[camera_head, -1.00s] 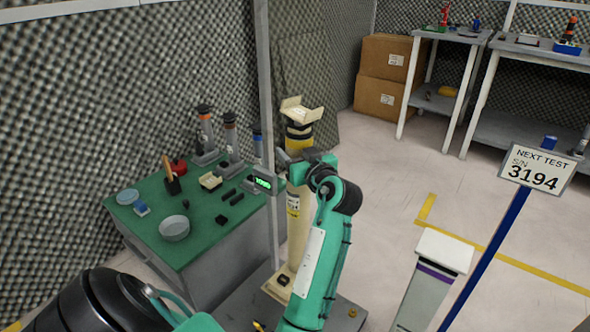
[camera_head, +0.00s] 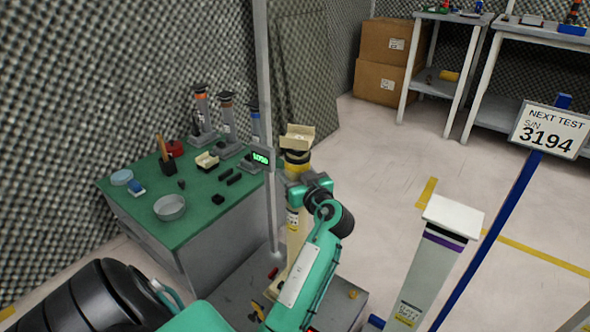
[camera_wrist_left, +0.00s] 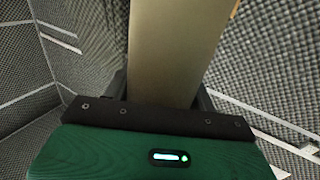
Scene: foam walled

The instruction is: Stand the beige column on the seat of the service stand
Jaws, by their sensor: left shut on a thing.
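The beige column (camera_head: 295,235) has a cream cradle-shaped top (camera_head: 297,138) with black and yellow bands below it. It looks about upright, beside the grey pole. My left gripper (camera_head: 298,192) is shut around its upper part. In the left wrist view the column (camera_wrist_left: 175,50) fills the middle between the jaws. I cannot make out for certain which thing is the service stand. My right gripper is not in view.
The pole (camera_head: 264,90) carries a small green display. A green-topped table (camera_head: 140,200) at left bears several small columns, a bowl and tools. A grey column with a purple band (camera_head: 432,255) and a 3194 sign (camera_head: 549,131) stand at right.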

